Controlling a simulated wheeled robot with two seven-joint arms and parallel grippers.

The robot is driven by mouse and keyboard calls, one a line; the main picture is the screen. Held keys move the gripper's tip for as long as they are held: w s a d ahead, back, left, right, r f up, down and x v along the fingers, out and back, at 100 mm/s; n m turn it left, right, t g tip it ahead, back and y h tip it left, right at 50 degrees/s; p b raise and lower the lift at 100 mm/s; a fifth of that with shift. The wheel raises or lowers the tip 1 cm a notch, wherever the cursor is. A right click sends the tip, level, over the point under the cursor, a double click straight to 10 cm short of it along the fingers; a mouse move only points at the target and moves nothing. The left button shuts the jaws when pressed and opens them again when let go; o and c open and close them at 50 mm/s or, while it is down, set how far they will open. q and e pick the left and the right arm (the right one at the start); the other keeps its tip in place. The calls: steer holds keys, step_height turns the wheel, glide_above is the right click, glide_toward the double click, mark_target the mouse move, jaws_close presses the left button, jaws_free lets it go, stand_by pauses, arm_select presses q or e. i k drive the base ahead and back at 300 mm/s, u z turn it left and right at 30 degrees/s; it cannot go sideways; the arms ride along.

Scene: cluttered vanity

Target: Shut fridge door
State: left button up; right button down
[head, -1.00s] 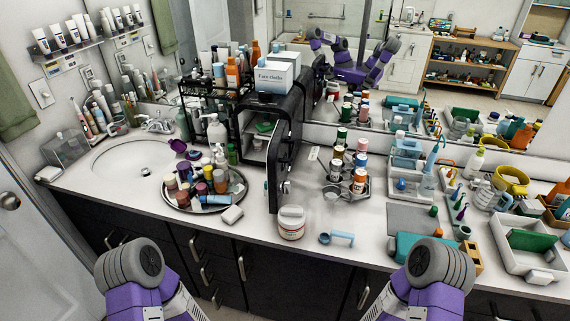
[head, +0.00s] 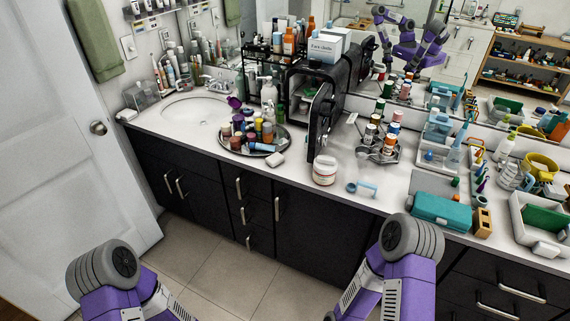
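The small black fridge (head: 345,75) stands on the counter below the mirror. My two purple arms reach into the bottom of the head view, one at the left and one right of centre. Only their rounded grey joints and purple links show. Both arms are apart from the fridge, in front of the counter. Neither gripper's fingers are in view.
A white jar (head: 325,170) stands just in front of the door, and a white block (head: 275,159) lies to its left. A round tray (head: 224,142) of bottles is left of the door. A rack of bottles (head: 389,154) is right of it. A box (head: 326,47) sits on the fridge.

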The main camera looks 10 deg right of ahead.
mark_target(319, 112)
steer(key=u, duration=0.35)
steer(key=k, duration=0.35)
steer(key=z, duration=1.05)
steer(key=i, duration=0.7)
steer(key=z, duration=0.15)
